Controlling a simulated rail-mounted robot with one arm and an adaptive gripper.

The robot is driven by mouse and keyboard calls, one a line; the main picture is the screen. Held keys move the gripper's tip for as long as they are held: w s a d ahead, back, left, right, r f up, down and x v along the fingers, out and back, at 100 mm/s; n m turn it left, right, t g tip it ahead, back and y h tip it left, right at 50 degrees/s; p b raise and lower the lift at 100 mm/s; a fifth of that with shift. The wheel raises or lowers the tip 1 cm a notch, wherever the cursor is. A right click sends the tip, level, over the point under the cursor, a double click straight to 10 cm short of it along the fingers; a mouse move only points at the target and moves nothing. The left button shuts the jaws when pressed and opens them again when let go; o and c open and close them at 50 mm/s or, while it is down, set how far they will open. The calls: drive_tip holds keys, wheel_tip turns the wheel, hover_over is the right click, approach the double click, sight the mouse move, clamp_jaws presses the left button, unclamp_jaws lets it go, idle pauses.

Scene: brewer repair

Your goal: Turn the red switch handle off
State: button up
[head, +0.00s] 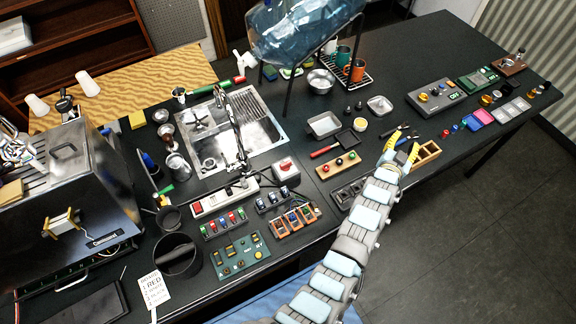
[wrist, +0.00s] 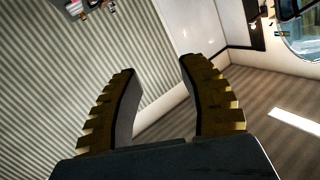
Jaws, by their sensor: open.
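The handle's exact angle is too small to tell. My gripper (head: 405,139) is over the bench right of the box, well apart from it, by a wooden tray. In the wrist view my gripper (wrist: 157,68) has its two yellow ribbed fingers spread with nothing between them, facing a striped wall. The red handle does not show in the wrist view.
A white power strip (head: 224,197) and switch blocks (head: 294,218) sit close to the box. The sink and tap (head: 236,125) stand behind it, and a large blue bottle (head: 300,30) on a stand rises beyond. A wooden tray (head: 427,152) is beside my gripper.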

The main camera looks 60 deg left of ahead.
drive_tip(key=a+f+g+h+b, duration=0.1)
drive_tip(key=a+f+g+h, duration=0.2)
drive_tip(key=a, duration=0.6)
wheel_tip(320, 180, up, 2)
drive_tip(key=m+g+h+b, duration=0.3)
drive_tip(key=g+h+b, duration=0.25)
drive_tip(key=g, duration=0.65)
hover_over(286, 163)
wheel_tip(286, 163, down, 17)
drive_tip(key=shift+p, duration=0.85)
drive_tip(key=shift+c, duration=0.2)
drive_tip(key=shift+s, duration=0.1)
clamp_jaws()
